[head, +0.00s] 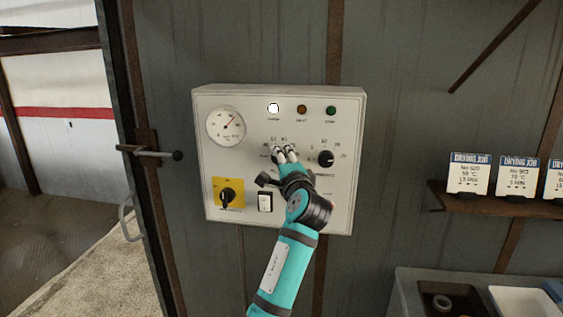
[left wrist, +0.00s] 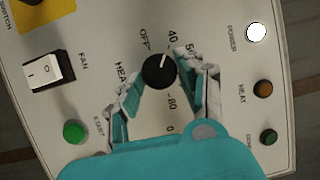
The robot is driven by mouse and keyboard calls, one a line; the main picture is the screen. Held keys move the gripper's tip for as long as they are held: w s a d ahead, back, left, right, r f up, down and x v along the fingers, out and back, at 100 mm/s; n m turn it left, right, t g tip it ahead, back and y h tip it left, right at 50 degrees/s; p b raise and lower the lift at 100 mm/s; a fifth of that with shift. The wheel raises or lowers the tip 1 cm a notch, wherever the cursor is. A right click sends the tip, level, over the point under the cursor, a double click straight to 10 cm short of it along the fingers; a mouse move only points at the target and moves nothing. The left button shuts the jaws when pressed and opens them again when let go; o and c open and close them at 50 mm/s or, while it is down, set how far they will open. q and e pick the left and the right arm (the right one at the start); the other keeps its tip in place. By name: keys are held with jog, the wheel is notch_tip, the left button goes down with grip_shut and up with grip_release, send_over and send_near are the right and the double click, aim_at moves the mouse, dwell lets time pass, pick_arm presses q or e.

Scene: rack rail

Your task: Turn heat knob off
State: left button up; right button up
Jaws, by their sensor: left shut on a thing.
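The heat knob (left wrist: 158,72) is a round black knob with a white pointer line, seen in the left wrist view. Its line points roughly at the 40 mark, to the right of the printed OFF. My left gripper (left wrist: 168,88) has a finger on each side of the knob and is shut on it. In the head view my left gripper (head: 285,153) is at the middle of the white control panel (head: 345,110) and hides the knob. My right gripper is not in view.
The panel also holds a round gauge (head: 226,126), a second black knob (head: 326,158), a yellow-backed switch (head: 227,196) and a fan rocker (head: 265,201). The power lamp (head: 273,108) is white. A shelf with cards (head: 468,173) is at right.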

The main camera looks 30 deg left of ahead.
aim_at(278, 119)
pick_arm(q)
jog(key=n+h+p, duration=0.1)
jog(key=n, duration=0.1)
jog(key=n+g+h+p, duration=0.1)
jog(key=n, duration=0.2)
jog(key=n+g+p, duration=0.1)
jog(key=n, duration=0.1)
jog(key=shift+r+h+p, duration=0.35)
jog(key=shift+h+p, duration=0.05)
jog(key=shift+a+f+n, duration=0.1)
jog(key=shift+n, duration=0.2)
jog(key=o, duration=1.1)
jog(key=shift+o, duration=0.2)
notch_tip(278, 119, up, 10)
jog(key=shift+r, duration=0.1)
